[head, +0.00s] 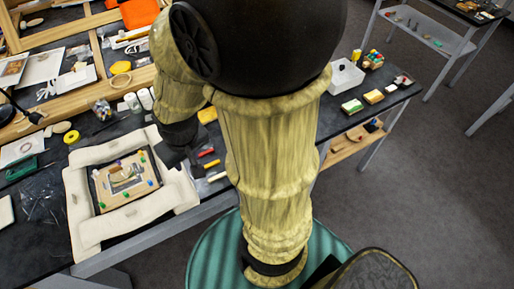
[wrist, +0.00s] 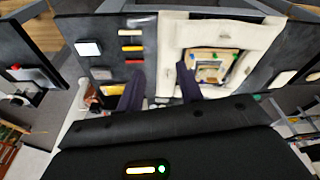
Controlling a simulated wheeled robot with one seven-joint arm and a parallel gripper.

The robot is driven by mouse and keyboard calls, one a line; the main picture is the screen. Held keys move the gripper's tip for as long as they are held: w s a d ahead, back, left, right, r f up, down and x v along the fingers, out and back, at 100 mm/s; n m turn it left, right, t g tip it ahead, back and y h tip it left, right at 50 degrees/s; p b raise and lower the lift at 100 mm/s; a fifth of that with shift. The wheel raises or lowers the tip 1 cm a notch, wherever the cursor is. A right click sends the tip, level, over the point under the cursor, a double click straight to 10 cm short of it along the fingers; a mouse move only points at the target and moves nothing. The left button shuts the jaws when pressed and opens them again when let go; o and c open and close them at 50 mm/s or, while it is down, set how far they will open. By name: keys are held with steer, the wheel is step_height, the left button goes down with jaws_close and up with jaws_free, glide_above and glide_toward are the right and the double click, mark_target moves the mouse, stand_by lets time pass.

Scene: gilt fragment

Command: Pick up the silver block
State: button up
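I cannot single out the silver block with certainty. A small pale bar (head: 217,177) lies by the red and yellow sticks in the head view; it may be silver. My gripper (head: 184,160) is over the table, between the padded frame and these sticks, partly hidden by my arm. In the wrist view its two dark fingers (wrist: 161,78) are spread apart, with nothing clearly held between them.
A white padded support (head: 85,215) holds a gilt frame fragment (head: 127,181) to the left of my gripper. Bottles and tools crowd the back left.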

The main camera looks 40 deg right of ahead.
steer(key=shift+d, duration=0.25)
steer(key=o, duration=0.6)
steer(key=shift+f, duration=0.2)
steer(key=shift+o, duration=0.8)
step_height(320, 180, down, 8)
steer(key=w+d+n+g+h+b, duration=0.1)
steer(key=n+g+b, duration=0.2)
steer(key=n+b, duration=0.1)
steer(key=shift+w+d+h, duration=0.2)
steer(key=shift+w+h, duration=0.15)
steer(key=shift+h, duration=0.05)
steer(key=w+d+f+n+g+h+b, duration=0.1)
steer(key=w+d+f+n+h+b, duration=0.1)
steer(key=w+f+n+h, duration=0.1)
steer(key=w+d+f+n+g+h+b, duration=0.1)
steer(key=w+d+f+n+h+b, duration=0.1)
steer(key=f, duration=0.4)
steer(key=w+d+f+n+h+b, duration=0.3)
steer(key=w+f+n+h+b, duration=0.1)
steer(key=f+n+h, duration=0.1)
steer(key=shift+w+n+g+h, duration=0.2)
steer(key=shift+n+g+h, duration=0.2)
steer(key=shift+w+d+n+h, duration=0.1)
steer(key=shift+w+n+h, duration=0.2)
steer(key=shift+w, duration=0.1)
steer(key=shift+s, duration=0.1)
